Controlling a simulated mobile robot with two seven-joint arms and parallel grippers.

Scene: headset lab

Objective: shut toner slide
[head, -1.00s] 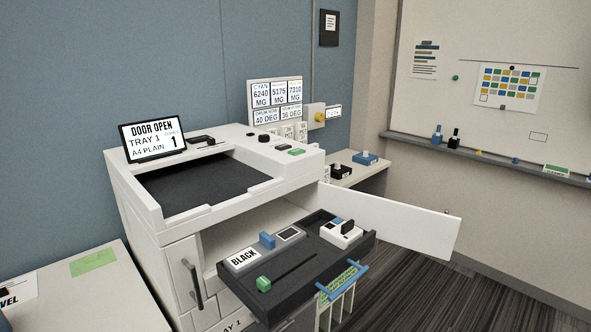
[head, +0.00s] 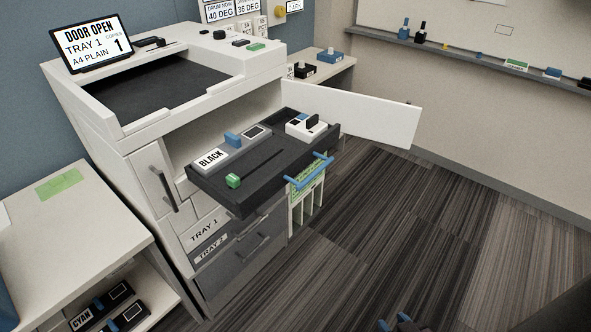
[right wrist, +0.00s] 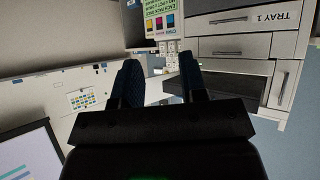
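The toner slide (head: 262,188) is a dark tray pulled out from the open front of the white printer (head: 110,115) in the head view. On it lie a cartridge labelled BLACK (head: 211,161), a green knob (head: 233,181) and a white block with a dark part (head: 305,129). My left gripper is not in view.
The white printer door (head: 370,118) stands open behind the slide. Below it are drawers labelled TRAY 1 (head: 204,233) and TRAY 2. A shelf unit (head: 85,235) with a CYAN cartridge (head: 83,319) stands left. The striped floor (head: 400,230) on the right is clear.

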